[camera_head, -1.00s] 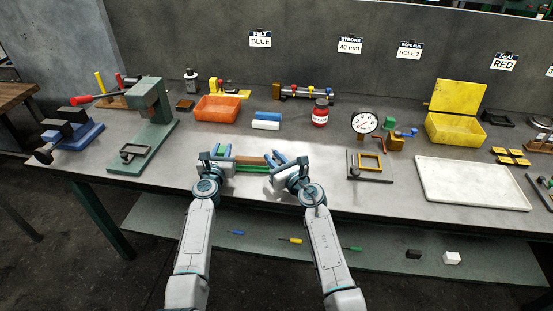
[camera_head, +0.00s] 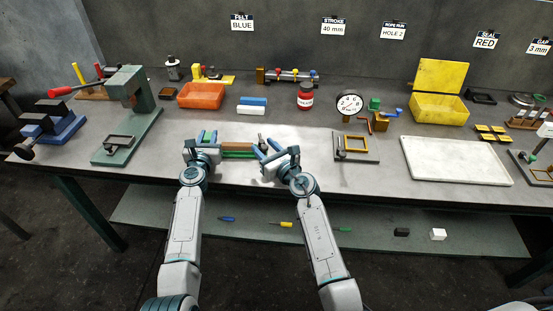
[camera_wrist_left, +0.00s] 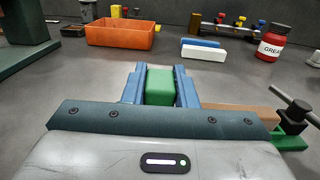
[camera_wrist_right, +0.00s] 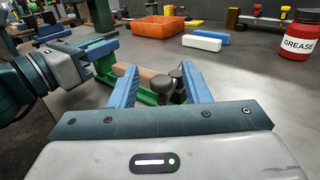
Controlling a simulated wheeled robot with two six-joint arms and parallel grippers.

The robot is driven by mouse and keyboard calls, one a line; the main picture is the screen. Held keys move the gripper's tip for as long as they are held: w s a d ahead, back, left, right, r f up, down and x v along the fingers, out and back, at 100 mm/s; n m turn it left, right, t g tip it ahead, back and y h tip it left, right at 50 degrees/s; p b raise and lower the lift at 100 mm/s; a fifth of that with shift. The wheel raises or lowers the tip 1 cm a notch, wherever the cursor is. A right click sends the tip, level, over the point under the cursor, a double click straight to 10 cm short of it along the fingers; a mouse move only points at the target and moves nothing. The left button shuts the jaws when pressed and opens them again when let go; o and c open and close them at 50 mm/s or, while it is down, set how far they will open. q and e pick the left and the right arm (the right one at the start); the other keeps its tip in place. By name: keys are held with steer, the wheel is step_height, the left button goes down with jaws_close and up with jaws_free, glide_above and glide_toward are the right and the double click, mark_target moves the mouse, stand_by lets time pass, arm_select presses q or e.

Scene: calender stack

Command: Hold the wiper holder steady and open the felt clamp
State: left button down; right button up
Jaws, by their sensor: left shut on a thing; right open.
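The wiper holder is a green frame with a brown strip (camera_head: 238,149) along it, lying near the table's front edge. My left gripper (camera_head: 208,137) is shut on the green end block (camera_wrist_left: 160,86) of the holder. At the holder's other end is the felt clamp, a dark knob with a metal lever (camera_wrist_left: 293,112). My right gripper (camera_head: 265,150) is open at that end. In the right wrist view the dark clamp knobs (camera_wrist_right: 177,86) appear between its spread fingers. I cannot tell whether the fingers touch them.
An orange bin (camera_head: 201,96), blue and white blocks (camera_head: 252,105) and a red grease jar (camera_head: 305,97) stand behind. The table just right of the right gripper is clear.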

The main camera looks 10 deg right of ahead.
steer(key=v, duration=0.9)
steer(key=shift+s+d, duration=0.1)
steer(key=shift+s, duration=0.15)
arm_select(q)
steer(key=c, duration=1.1)
jaws_free()
